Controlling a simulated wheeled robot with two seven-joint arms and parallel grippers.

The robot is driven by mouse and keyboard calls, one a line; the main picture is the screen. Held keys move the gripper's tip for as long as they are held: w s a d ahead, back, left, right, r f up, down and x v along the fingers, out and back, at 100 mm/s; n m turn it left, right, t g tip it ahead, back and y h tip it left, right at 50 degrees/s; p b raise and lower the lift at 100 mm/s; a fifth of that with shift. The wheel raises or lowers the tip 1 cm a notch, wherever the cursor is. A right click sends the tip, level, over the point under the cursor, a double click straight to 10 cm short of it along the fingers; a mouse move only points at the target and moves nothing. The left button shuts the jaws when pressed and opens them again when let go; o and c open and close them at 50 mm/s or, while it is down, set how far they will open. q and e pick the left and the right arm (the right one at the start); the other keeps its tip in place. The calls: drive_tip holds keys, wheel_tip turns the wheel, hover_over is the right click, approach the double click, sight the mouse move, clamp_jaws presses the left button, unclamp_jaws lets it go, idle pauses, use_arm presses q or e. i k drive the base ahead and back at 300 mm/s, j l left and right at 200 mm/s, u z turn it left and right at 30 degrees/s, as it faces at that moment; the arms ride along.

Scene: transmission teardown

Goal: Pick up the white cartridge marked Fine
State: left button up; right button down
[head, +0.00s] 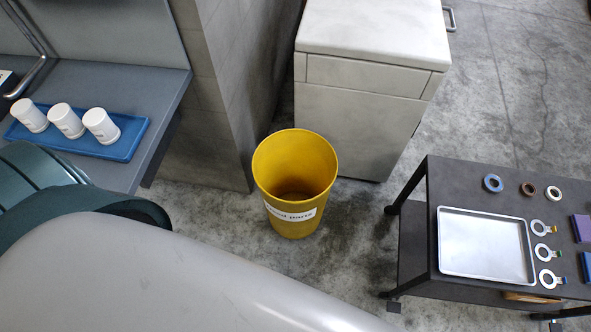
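Three white cartridges stand in a row in a blue tray (112,149) on the grey bench at the left: a left one (30,116), a middle one (66,121) and a right one (101,126). Neither of my grippers shows in the head view.
A yellow bin (294,183) with a white label stands on the floor in the middle. A pale cabinet (372,60) is behind it. A dark cart (470,183) at the right holds a metal tray (485,245) and several rings. Large grey and teal parts block the lower left.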

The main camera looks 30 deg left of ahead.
sight(97, 121)
drive_tip(key=k+l, duration=0.35)
drive_tip(key=k, duration=0.15)
drive_tip(key=k+l, duration=0.35)
drive_tip(key=k, duration=0.15)
